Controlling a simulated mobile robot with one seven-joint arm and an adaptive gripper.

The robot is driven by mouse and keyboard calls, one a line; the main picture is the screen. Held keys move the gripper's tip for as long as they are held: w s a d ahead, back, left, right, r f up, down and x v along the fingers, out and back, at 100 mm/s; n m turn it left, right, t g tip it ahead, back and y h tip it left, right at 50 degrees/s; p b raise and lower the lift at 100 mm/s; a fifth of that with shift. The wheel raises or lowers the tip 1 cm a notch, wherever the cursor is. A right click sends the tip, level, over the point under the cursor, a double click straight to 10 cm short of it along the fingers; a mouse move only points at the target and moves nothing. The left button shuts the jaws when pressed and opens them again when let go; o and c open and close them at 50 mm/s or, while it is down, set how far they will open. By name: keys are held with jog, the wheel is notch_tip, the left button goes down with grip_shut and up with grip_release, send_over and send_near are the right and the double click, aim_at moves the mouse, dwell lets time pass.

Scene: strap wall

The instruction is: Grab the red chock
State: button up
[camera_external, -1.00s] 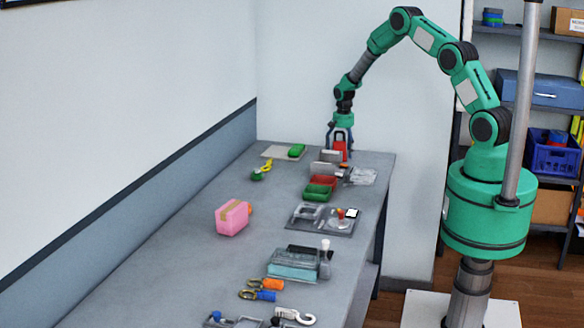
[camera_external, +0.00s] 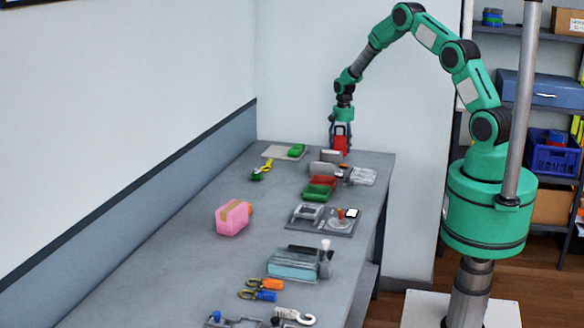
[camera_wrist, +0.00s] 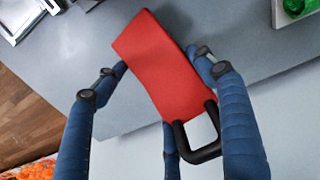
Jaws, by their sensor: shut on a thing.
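The red chock (camera_wrist: 160,65) is a red block with a black loop handle at one end. In the wrist view it sits between the blue fingers of my gripper (camera_wrist: 155,80), which are shut on it. In the external view the red chock (camera_external: 341,145) shows at the far right end of the bench, in my gripper (camera_external: 340,140) at the end of the arm. I cannot tell for sure whether its lower end is clear of the bench top.
The grey bench (camera_external: 190,235) runs along the left wall. Near my gripper are grey metal pieces (camera_external: 323,168), a red tray (camera_external: 322,182) and a green one (camera_external: 318,194). A green block (camera_external: 297,149) lies on a pale plate to the left. The bench's left middle is mostly clear.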

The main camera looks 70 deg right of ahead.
aim_at(343, 141)
jog(key=shift+r, duration=3.55)
